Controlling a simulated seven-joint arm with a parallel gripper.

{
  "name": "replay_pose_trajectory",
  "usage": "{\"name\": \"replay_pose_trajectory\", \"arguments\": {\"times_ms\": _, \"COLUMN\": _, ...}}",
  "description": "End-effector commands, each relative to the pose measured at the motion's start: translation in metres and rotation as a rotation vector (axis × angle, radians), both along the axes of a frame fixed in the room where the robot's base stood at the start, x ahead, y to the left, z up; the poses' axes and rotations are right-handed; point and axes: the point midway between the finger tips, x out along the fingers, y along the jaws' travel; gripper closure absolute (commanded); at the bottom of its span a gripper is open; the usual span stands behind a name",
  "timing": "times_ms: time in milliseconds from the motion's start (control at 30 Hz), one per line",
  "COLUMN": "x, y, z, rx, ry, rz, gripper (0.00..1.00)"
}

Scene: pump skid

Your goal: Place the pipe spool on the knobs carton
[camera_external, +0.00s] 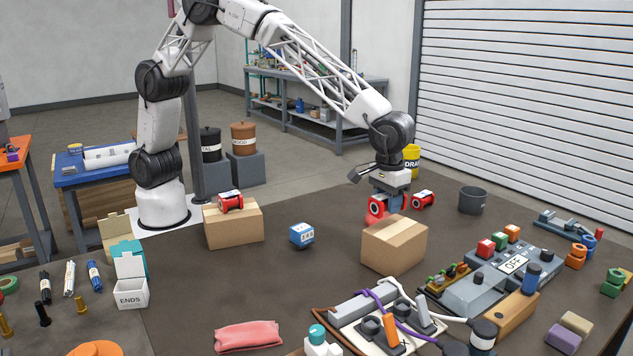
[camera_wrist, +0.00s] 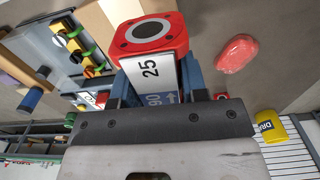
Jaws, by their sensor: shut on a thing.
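A red-flanged pipe spool (camera_external: 376,207) with a dark bore is in my gripper (camera_external: 388,205). In the wrist view the spool (camera_wrist: 152,36) shows its red end flange and a white label reading 25, between my blue fingers. It is at the back edge of the right cardboard carton (camera_external: 394,246), partly behind it in the external view; I cannot tell whether they touch. The right carton (camera_wrist: 95,25) also shows beyond the spool in the wrist view. Another carton (camera_external: 234,228) stands at left with a similar red spool (camera_external: 230,201) on top. No knobs lettering is readable on either carton.
Another red spool (camera_external: 423,199) is just right of my gripper. A blue block (camera_external: 302,235) stands between the cartons. A control panel (camera_external: 485,285) and cabled board (camera_external: 375,320) crowd the right front. A grey bucket (camera_external: 473,200) stands behind. A red cloth (camera_external: 248,336) lies in front.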

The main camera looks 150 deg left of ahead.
Motion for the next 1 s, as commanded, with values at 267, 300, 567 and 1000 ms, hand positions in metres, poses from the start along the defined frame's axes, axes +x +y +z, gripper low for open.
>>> {"name": "replay_pose_trajectory", "arguments": {"times_ms": 267, "x": 0.023, "y": 0.011, "z": -0.001, "rx": 0.000, "ry": -0.001, "rz": 0.000, "gripper": 0.92}}
{"name": "replay_pose_trajectory", "arguments": {"times_ms": 300, "x": 0.025, "y": 0.012, "z": -0.002, "rx": 0.000, "ry": -0.001, "rz": 0.000, "gripper": 0.92}}
{"name": "replay_pose_trajectory", "arguments": {"times_ms": 567, "x": 0.026, "y": 0.013, "z": -0.002, "rx": 0.000, "ry": 0.000, "rz": 0.000, "gripper": 0.92}}
{"name": "replay_pose_trajectory", "arguments": {"times_ms": 1000, "x": 0.026, "y": 0.013, "z": -0.028, "rx": -0.001, "ry": 0.001, "rz": 0.000, "gripper": 0.92}}
